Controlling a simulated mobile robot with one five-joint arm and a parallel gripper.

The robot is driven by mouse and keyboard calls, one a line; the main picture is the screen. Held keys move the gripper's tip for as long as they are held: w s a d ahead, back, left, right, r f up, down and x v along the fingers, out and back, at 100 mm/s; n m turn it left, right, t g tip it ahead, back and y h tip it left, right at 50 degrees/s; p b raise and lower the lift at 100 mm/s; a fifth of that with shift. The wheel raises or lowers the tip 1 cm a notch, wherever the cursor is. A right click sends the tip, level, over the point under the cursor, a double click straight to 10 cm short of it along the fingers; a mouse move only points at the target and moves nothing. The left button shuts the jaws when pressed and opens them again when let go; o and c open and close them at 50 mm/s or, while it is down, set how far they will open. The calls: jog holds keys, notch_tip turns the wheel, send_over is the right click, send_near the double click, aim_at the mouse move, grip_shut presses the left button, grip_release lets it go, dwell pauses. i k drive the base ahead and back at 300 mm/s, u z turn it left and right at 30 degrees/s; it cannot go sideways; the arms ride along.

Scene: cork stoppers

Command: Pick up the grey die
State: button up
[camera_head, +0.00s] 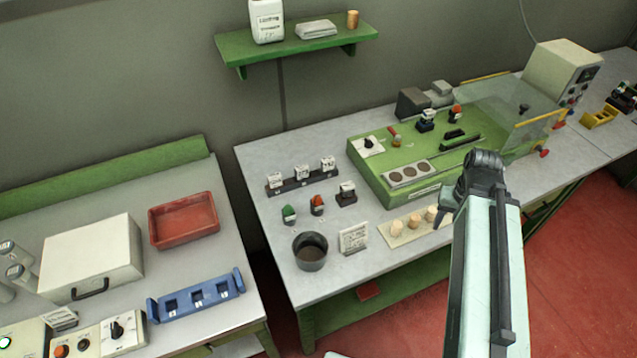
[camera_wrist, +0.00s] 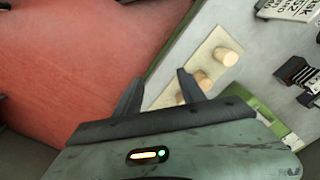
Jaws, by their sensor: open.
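A small die with a black base and a grey-white top (camera_head: 346,193) stands upright on the grey bench, right of a red die (camera_head: 317,205) and a green die (camera_head: 289,214). It looks like the grey die. My gripper (camera_wrist: 160,92) is open and empty in the wrist view, its two dark fingers apart over the edge of the cork board. Dark small objects (camera_wrist: 296,72) show at the right of the wrist view; I cannot tell if one is the grey die. In the head view my arm largely hides the gripper.
Behind the dies is a black rack (camera_head: 303,182) with several grey-white pieces. A dark cup (camera_head: 310,251) and a label card (camera_head: 353,238) stand in front. Cork stoppers (camera_head: 414,221) stand on a pale board (camera_head: 392,239). The green machine (camera_head: 375,183) borders the right.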

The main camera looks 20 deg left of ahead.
aim_at(328, 165)
jog(key=z, duration=0.05)
jog(key=k, duration=0.55)
jog(key=z, duration=1.4)
jog(key=i, duration=1.85)
jog(key=u, duration=4.65)
jog(key=i, duration=0.95)
jog(key=u, duration=0.05)
